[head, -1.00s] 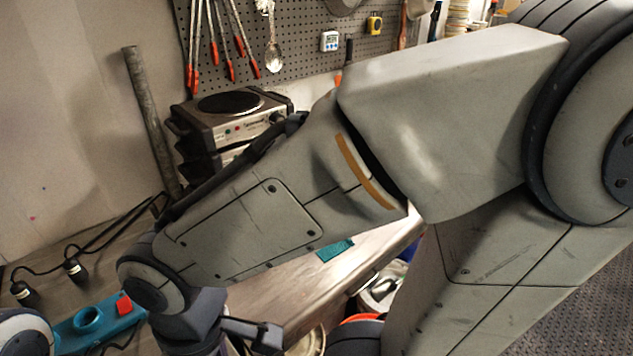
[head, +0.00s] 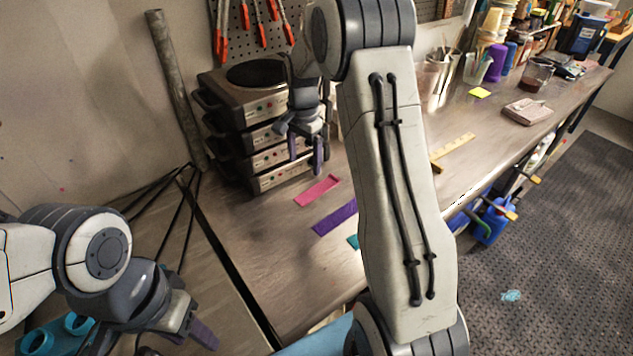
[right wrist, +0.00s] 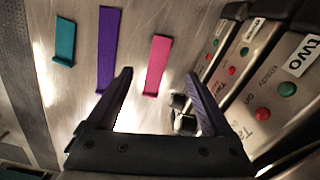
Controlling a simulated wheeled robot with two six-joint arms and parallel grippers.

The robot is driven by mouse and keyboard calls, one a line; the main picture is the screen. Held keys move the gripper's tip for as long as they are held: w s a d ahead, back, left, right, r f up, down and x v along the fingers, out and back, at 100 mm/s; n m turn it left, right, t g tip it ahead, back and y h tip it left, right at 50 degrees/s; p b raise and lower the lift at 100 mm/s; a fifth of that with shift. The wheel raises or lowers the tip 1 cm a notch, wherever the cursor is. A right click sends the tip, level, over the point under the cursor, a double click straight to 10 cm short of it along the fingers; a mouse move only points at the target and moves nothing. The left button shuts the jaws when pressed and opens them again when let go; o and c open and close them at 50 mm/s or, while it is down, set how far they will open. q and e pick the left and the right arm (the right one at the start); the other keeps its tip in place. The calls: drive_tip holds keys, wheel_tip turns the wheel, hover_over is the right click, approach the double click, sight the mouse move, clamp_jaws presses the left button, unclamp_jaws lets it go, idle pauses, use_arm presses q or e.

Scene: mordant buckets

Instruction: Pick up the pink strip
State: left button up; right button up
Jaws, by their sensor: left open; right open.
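The pink strip (head: 317,190) lies flat on the bench, in front of the stacked hot plates and left of the purple strip. It also shows in the right wrist view (right wrist: 157,65), just beyond and between the fingertips. My right gripper (head: 305,155) is open and empty, above the bench beside the hot plates; in the wrist view its fingers (right wrist: 162,88) are spread apart. My left gripper (head: 180,338) is open at the lower left, away from the strip.
A purple strip (head: 335,217) and a teal strip (right wrist: 65,41) lie beside the pink one. Stacked hot plates (head: 262,152) stand close to my right gripper. A wooden ruler (head: 453,152) and a yellow note (head: 480,92) lie farther along the bench. My right arm covers part of the bench.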

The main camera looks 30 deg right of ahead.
sight(315, 191)
drive_tip(key=shift+m, duration=0.8)
drive_tip(key=d+f, duration=0.2)
drive_tip(key=f, duration=0.1)
drive_tip(key=d+f, duration=0.1)
drive_tip(key=f, duration=0.1)
drive_tip(key=shift+w+d+f+p, duration=0.25)
drive_tip(key=shift+w+d+p, duration=0.1)
drive_tip(key=shift+p, duration=0.05)
wheel_tip(315, 191, down, 6)
drive_tip(key=shift+w+a+r+p, duration=0.15)
drive_tip(key=shift+r+p, duration=0.1)
drive_tip(key=shift+p, duration=0.75)
drive_tip(key=shift+f, duration=0.3)
clamp_jaws()
drive_tip(key=shift+r, duration=0.15)
